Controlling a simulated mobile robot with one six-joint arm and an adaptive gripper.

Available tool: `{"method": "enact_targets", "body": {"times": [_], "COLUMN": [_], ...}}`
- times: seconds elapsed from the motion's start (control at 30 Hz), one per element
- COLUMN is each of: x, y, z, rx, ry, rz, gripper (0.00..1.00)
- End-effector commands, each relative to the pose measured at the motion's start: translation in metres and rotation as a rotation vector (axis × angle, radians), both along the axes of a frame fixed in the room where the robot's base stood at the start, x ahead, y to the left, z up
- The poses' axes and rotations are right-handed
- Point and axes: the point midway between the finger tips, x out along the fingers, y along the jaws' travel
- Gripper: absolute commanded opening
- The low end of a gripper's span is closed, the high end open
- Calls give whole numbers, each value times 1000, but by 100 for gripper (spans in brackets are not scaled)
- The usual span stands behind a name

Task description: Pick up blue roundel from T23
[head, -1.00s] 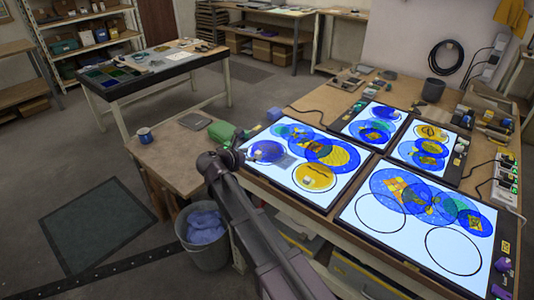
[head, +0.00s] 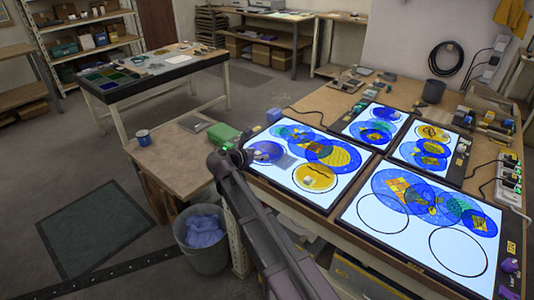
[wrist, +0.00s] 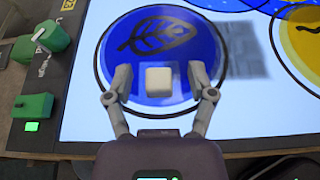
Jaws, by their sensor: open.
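A blue roundel (wrist: 150,45) with a dark leaf drawing lies on a bright light panel (wrist: 255,115), inside a black ring, in the wrist view. A white block-like knob (wrist: 158,80) sits on its near half. My gripper (wrist: 160,77) is open, with one finger on each side of the knob and a gap to both. In the head view the blue roundel (head: 265,152) is at the left end of the left panel, beside the end of my arm. My fingers are hidden there. I cannot read a T23 label.
Overlapping blue and yellow roundels cover the right part of this panel; a yellow roundel (wrist: 304,38) is nearest. Green blocks (wrist: 34,105) sit on the panel's dark left edge.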

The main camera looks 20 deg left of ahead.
Motion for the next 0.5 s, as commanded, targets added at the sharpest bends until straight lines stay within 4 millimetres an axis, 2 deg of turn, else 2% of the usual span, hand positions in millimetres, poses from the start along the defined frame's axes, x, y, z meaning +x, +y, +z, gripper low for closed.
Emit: {"method": "enact_targets", "body": {"times": [0.07, 0.1, 0.3, 0.33, 0.5], "x": [0, 0, 0, 0, 0], "y": [0, 0, 0, 0, 1], "z": [0, 0, 0, 0, 0], "rx": [0, 0, 0, 0, 0], "ry": [0, 0, 0, 0, 0], "rz": [0, 0, 0, 0, 1], "gripper": [71, 66, 6, 0, 0]}}
